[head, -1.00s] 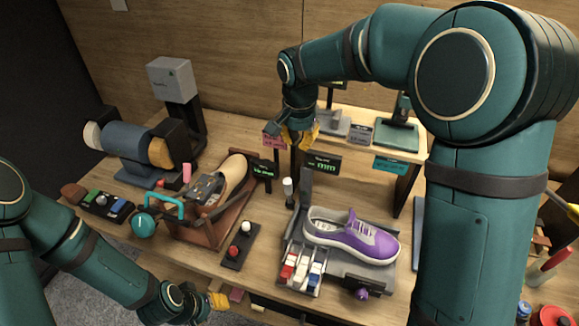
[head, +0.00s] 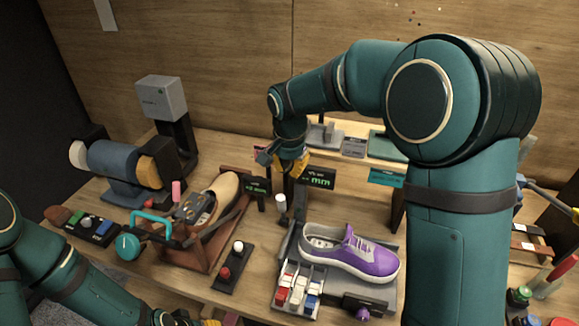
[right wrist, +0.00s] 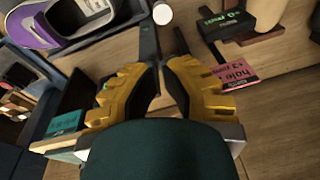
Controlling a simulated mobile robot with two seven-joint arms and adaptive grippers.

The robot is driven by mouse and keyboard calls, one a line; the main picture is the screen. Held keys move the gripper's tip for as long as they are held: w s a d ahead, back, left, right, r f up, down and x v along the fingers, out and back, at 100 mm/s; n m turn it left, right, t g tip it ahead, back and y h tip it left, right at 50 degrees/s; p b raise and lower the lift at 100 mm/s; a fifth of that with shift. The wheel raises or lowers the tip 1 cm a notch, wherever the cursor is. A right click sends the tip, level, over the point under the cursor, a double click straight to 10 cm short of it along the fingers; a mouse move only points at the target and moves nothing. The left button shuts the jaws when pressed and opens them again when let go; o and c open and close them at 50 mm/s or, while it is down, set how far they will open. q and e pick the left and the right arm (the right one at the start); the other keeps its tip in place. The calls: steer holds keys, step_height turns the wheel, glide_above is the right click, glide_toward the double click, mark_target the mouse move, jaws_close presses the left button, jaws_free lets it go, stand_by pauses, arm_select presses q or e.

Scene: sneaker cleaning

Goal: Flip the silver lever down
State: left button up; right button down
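The grey bar (head: 290,238) at the left back edge of the sneaker's platform is the likeliest silver lever; its exact tilt is unclear. In the right wrist view a dark grey bar (right wrist: 148,42) stands just beyond the fingertips. My right gripper (head: 292,165) is above and behind the platform. Its yellow fingers (right wrist: 161,66) are nearly together, with only a narrow gap and nothing seen held between them. It appears apart from the bar. My left gripper (head: 207,322) is cut off by the bottom edge of the head view, so its opening is hidden.
A purple sneaker (head: 355,253) rests on the grey platform (head: 378,290). A white-topped post (head: 281,203) stands close to the right gripper. Small signs (head: 316,178) and a raised shelf (head: 352,128) lie behind. A brown shoe stand (head: 190,250) is at left.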

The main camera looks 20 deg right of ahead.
arm_select(q)
steer(key=shift+s+f+b, duration=0.1)
steer(key=shift+f+b, duration=0.3)
steer(key=shift+f, duration=0.1)
arm_select(e)
glide_above(282, 210)
steer(key=w+d, duration=0.2)
steer(key=d, duration=0.1)
step_height(282, 210, down, 7)
steer(key=shift+a, duration=0.15)
arm_select(q)
steer(key=shift+s+a+f+b, duration=0.25)
steer(key=shift+s+f+b, duration=0.15)
steer(key=shift+s, duration=0.25)
arm_select(e)
steer(key=shift+s+a+t, duration=0.35)
steer(key=shift+s+t, duration=0.05)
steer(key=shift+s, duration=0.15)
arm_select(q)
steer(key=shift+f, duration=0.1)
arm_select(e)
steer(key=shift+h, duration=0.3)
